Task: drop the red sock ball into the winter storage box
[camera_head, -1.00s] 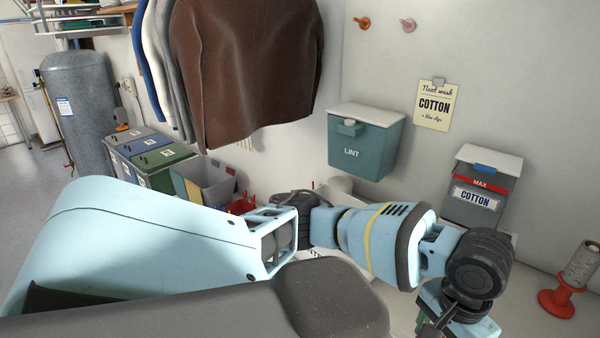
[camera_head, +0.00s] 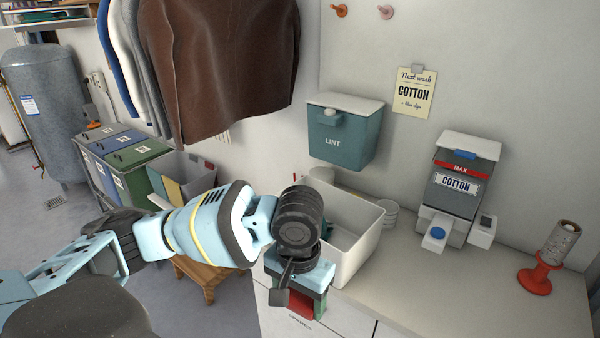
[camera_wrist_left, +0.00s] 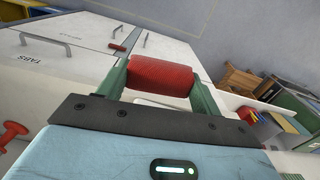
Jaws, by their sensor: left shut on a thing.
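My left gripper (camera_head: 300,302) is shut on the red sock ball (camera_head: 302,303), in front of the counter's front edge. In the left wrist view the red sock ball (camera_wrist_left: 160,76) shows as a short red roll squeezed between two green fingers. In the head view the gripper body and wrist hide much of it. No container in view carries a readable winter label, so I cannot tell which one is the winter storage box. My right gripper is not in view.
An open white bin (camera_head: 362,245) stands on the counter (camera_head: 430,290) just beyond my left gripper. A teal LINT box (camera_head: 345,130) hangs above. A COTTON dispenser (camera_head: 452,190) and red spool holder (camera_head: 540,280) are right. Lidded bins (camera_head: 135,155) stand at left, near a wooden stool (camera_head: 205,275).

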